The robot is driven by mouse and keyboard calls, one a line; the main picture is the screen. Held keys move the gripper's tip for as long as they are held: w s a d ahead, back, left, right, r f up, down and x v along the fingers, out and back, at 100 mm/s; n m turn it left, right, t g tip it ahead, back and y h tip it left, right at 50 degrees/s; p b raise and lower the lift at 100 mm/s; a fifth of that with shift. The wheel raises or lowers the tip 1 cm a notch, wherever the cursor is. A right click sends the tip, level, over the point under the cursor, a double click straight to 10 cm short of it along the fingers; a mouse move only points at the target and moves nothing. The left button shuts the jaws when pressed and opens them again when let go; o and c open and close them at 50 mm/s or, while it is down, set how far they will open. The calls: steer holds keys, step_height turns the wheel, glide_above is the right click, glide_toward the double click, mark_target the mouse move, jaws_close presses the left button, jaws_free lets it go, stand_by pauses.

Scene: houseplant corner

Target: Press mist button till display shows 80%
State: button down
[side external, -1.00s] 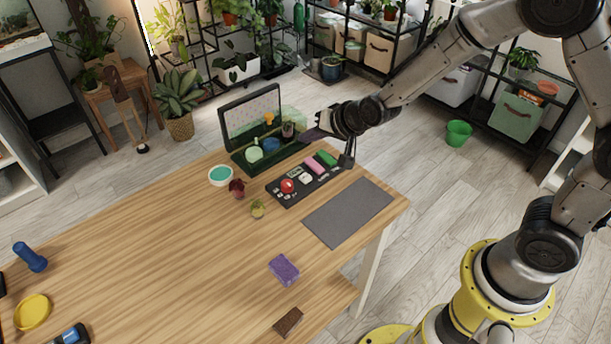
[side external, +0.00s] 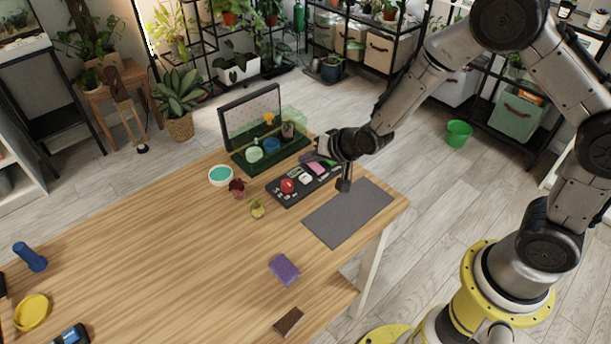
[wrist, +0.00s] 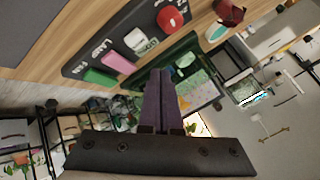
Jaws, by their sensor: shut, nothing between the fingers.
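The black button panel (side external: 285,201) lies on the table with a red round button (side external: 288,186), a white button (side external: 305,179), a pink button (side external: 317,168) and a partly covered green one (side external: 331,163). In the wrist view the panel (wrist: 128,38) carries printed labels; "LAMP" is beside the pink button (wrist: 118,62) and "FAN" by the green button (wrist: 101,77). I cannot make out a mist label or a percentage reading. My gripper (side external: 309,157) is shut and empty above the panel's far edge, near the pink and green buttons. Its purple fingers (wrist: 160,75) point away beyond the panel.
An open green case (side external: 240,165) with several small items stands behind the panel. A grey mat (side external: 350,215) lies right. A purple sponge (side external: 284,270) is nearer; the table's middle is mostly clear.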

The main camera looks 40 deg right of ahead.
mark_target(301, 175)
steer(key=shift+f, duration=1.55)
steer(key=shift+f, duration=0.15)
stand_by(0.8)
steer(key=shift+f, duration=0.25)
steer(key=shift+f, duration=0.55)
stand_by(1.0)
steer(key=shift+r, duration=0.95)
steer(key=shift+r, duration=2.5)
